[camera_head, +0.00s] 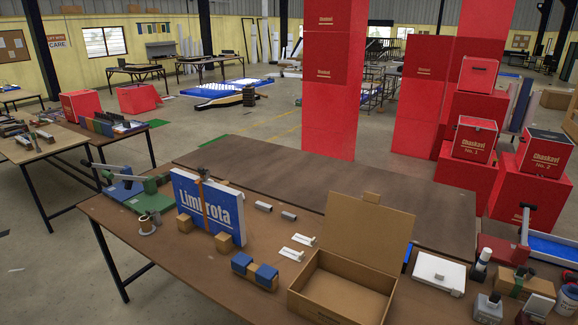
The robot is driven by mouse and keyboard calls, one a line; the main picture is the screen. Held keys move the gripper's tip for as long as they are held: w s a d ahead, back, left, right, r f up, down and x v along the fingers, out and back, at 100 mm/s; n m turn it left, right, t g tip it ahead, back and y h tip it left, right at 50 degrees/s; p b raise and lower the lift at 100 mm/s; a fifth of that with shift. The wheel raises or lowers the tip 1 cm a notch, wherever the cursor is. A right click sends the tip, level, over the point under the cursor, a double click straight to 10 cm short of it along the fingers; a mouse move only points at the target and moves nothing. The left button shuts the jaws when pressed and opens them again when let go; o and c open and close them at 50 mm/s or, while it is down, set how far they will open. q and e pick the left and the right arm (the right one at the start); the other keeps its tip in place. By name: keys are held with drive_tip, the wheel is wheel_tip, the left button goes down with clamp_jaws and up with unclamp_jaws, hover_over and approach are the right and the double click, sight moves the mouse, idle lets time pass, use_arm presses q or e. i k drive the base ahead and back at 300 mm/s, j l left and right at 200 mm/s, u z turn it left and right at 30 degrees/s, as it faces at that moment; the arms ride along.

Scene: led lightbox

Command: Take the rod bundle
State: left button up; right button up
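I cannot single out a rod bundle with certainty. A short brown piece with two blue bands or blocks (255,271) lies on the near table, left of an open cardboard box (338,290); I cannot tell if it is made of rods. Two small grey bars (276,211) lie behind it, and two small white parts (298,246) lie between them and the box. Neither of my grippers shows in the head view.
A blue Limirota panel (208,208) stands upright in wooden blocks on the brown table (150,262). A green-and-blue lever device (135,190) sits at left. A white box (438,272), bottles and a red lever device (508,250) crowd the right. Red crates (330,75) stand behind.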

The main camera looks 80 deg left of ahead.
sight(160, 179)
drive_tip(key=u, duration=3.7)
